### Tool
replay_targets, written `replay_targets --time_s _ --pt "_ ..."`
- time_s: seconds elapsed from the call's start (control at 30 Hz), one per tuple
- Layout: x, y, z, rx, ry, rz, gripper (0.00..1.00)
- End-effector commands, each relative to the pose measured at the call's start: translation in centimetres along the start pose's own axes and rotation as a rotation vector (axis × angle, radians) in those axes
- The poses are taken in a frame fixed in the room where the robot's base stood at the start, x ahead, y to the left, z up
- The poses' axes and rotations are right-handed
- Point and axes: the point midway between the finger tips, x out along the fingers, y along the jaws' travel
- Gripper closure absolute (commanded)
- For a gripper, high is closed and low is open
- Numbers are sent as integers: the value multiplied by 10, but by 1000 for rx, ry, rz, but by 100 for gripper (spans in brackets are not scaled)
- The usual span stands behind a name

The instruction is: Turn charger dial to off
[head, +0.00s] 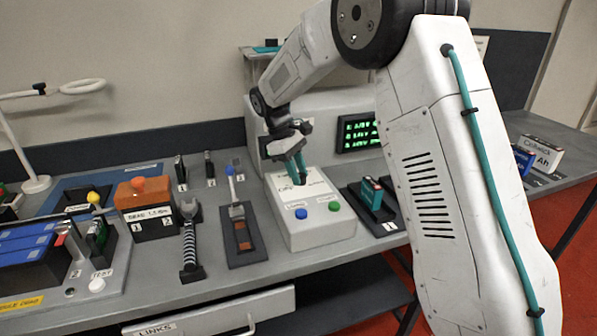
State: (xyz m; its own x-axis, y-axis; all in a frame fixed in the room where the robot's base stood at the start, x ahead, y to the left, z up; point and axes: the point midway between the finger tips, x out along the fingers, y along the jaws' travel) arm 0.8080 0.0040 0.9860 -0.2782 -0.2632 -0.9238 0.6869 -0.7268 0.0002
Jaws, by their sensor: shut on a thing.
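The charger (330,235) is a white box in the middle of the bench, with a sloped top. A green button and a blue button sit near its front edge, with small labels above them. An "Off" label (287,187) shows on the upper part of its top. My gripper (300,172) comes down from above onto this upper part, its teal fingers shut on the charger dial. The dial is mostly hidden by the fingers, so I cannot read its pointer.
Behind the charger stands a white cabinet with a green-text screen (360,132). A lever switch (240,235) and a grey ribbed tool (189,240) lie to the left. A teal block in a black holder (372,195) is close on the right.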

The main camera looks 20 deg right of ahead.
Motion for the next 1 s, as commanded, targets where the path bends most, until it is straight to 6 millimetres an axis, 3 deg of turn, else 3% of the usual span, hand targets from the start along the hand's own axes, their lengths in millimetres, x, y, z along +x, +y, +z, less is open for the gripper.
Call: replay_targets --time_s 0.6,0.63,0.7,1.0 --pt "0 0 0 -41 2 18 93" --pt "0 0 0 -41 2 18 67" --pt "0 0 0 -40 2 18 48" --pt "-1 0 0 -40 1 17 48"
